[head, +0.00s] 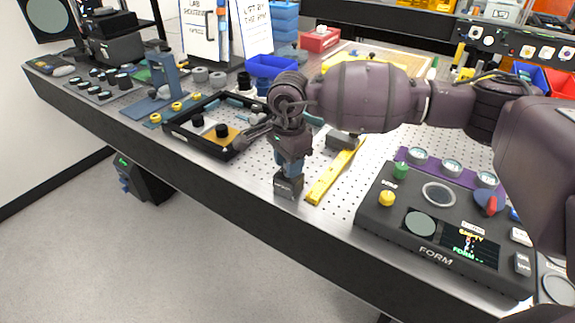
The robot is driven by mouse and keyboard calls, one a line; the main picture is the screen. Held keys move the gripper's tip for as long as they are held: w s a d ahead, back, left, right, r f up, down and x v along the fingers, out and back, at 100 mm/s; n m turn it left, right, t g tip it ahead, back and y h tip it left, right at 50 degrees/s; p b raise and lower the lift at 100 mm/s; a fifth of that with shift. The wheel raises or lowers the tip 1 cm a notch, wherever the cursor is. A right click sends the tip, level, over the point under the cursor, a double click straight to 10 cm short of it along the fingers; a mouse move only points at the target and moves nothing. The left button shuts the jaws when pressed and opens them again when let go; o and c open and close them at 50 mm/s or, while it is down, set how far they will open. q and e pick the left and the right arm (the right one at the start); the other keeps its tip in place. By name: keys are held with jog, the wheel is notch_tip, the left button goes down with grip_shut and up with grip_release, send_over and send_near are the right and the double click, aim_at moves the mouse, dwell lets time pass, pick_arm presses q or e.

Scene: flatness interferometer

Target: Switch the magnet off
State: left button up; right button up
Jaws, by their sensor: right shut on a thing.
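A small dark block (289,187) with a pale label stands on the perforated bench near its front edge; I take it to be the magnet. My right gripper (291,165) points down over this block and is shut on it or on a part at its top. My own wrist and fingers hide the contact, so I cannot see a switch or its position. My left gripper is out of view.
A yellow bar (335,172) lies just right of the block, with a dark block (343,139) beside it. The FORM console (436,228) fills the front right. A black-framed tray (205,143) lies left. Bare bench (262,178) shows between.

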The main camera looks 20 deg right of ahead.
jog(key=n+b, duration=0.1)
jog(key=n, duration=0.2)
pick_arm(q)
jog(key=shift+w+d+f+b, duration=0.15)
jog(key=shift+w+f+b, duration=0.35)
pick_arm(e)
jog(key=shift+r+n, duration=0.1)
jog(key=shift+n, duration=0.6)
jog(key=o, duration=0.9)
jog(key=shift+o, duration=0.2)
pick_arm(q)
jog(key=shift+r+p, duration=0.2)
jog(key=shift+p, duration=0.1)
pick_arm(e)
notch_tip(320, 180, up, 11)
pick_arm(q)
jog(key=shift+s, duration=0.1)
